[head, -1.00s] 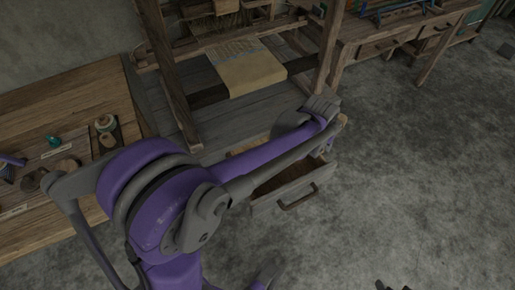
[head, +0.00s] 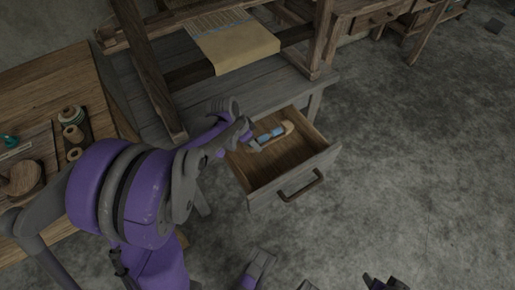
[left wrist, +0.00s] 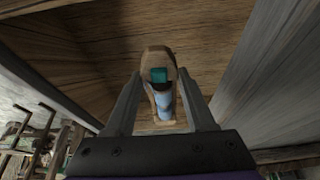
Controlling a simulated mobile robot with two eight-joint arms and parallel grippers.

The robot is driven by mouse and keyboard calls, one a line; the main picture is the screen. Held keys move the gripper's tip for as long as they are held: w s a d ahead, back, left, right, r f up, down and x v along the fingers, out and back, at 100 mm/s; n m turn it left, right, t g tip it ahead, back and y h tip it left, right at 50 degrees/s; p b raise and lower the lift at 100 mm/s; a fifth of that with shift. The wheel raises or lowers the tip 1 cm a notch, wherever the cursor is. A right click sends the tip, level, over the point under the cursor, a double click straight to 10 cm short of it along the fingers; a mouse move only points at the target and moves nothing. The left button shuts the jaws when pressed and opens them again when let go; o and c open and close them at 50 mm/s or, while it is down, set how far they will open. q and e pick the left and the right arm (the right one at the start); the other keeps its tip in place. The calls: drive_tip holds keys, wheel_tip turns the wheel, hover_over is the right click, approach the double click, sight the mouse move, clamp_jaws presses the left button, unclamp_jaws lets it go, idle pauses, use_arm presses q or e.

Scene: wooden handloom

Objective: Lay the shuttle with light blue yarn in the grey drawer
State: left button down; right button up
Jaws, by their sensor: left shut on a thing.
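The shuttle with light blue yarn (head: 271,134) is a pale wooden piece with blue wound on its middle. It shows inside the outline of the open grey drawer (head: 297,181), towards the back. I cannot tell whether it touches the drawer floor. My left gripper (head: 253,146) is shut on its near end. In the left wrist view the shuttle (left wrist: 164,103) lies between the two fingers of the gripper (left wrist: 160,118), with a teal square on its end, above brown boards. Dark parts at the bottom edge of the head view may be my right gripper (head: 385,283); its jaws are unclear.
The loom's wooden posts (head: 147,70) and cloth (head: 236,48) stand behind the drawer on a grey bench (head: 285,92). A wooden table (head: 45,95) with yarn spools (head: 72,125) is on the left.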

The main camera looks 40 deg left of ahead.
sight(257, 156)
use_arm(q)
wheel_tip(257, 156, down, 8)
drive_tip(key=shift+r+b, duration=0.25)
drive_tip(key=shift+b, duration=0.9)
drive_tip(key=shift+f, duration=0.1)
drive_tip(key=shift+c, duration=1.2)
unclamp_jaws()
drive_tip(key=p+v, duration=0.4)
drive_tip(key=v, duration=0.8)
drive_tip(key=shift+w+d, duration=0.1)
drive_tip(key=s+d+r+n+y, duration=0.1)
drive_tip(key=s+d+r+n, duration=0.2)
drive_tip(key=s+d, duration=1.1)
drive_tip(key=shift+s+d+n+y, duration=0.25)
drive_tip(key=shift+d+n+y, duration=0.15)
drive_tip(key=shift+d+n, duration=0.45)
